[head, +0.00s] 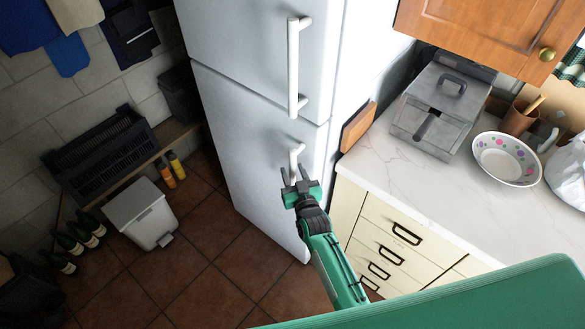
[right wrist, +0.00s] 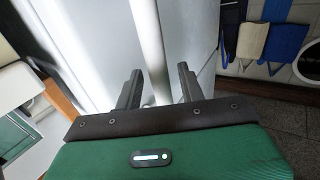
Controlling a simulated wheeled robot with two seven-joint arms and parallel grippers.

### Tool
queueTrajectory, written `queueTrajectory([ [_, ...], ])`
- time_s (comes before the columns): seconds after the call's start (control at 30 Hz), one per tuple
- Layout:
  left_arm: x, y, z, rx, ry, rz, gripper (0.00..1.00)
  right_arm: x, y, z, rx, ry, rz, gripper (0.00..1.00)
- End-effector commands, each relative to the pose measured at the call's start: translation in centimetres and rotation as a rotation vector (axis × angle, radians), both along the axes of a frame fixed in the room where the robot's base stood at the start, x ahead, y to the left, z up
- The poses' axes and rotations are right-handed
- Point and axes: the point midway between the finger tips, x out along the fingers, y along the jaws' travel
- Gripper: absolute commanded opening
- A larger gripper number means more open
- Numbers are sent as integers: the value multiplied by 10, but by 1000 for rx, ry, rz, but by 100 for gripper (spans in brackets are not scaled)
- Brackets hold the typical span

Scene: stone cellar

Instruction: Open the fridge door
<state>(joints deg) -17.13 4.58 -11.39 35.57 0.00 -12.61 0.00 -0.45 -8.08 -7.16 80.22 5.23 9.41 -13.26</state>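The white fridge (head: 245,130) stands in the middle of the head view, with an upper and a lower door, both closed. The upper door has a long vertical white handle (head: 293,68). The lower door has a white handle (head: 296,157), its lower part hidden by my gripper. My right gripper (head: 296,178) is at this lower handle. In the right wrist view the white handle bar (right wrist: 150,45) runs between the two dark fingers of my right gripper (right wrist: 158,88). The fingers are apart, with a gap on both sides of the bar. My left gripper is out of view.
A marble counter (head: 420,200) with drawers stands right of the fridge, holding a metal fryer (head: 440,110) and a spotted bowl (head: 507,158). A white bin (head: 140,213), bottles (head: 78,235) and a black crate (head: 105,155) are at left. Tiled floor before the fridge is clear.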

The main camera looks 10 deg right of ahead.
Motion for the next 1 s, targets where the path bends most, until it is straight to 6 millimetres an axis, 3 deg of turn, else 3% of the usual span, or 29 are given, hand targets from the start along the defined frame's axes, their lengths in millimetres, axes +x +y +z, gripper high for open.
queueTrajectory([
  [0.13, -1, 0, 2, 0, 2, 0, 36, 10, 1, 1, 0, 0, 0, 40],
  [0.47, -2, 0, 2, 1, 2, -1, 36, 12, 1, 0, 0, 1, 0, 40],
  [0.67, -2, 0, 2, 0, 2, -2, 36, 12, 1, 0, 0, 1, 0, 2],
  [1.0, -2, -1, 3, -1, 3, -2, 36, 10, 4, 0, 1, 1, 4, 0],
])
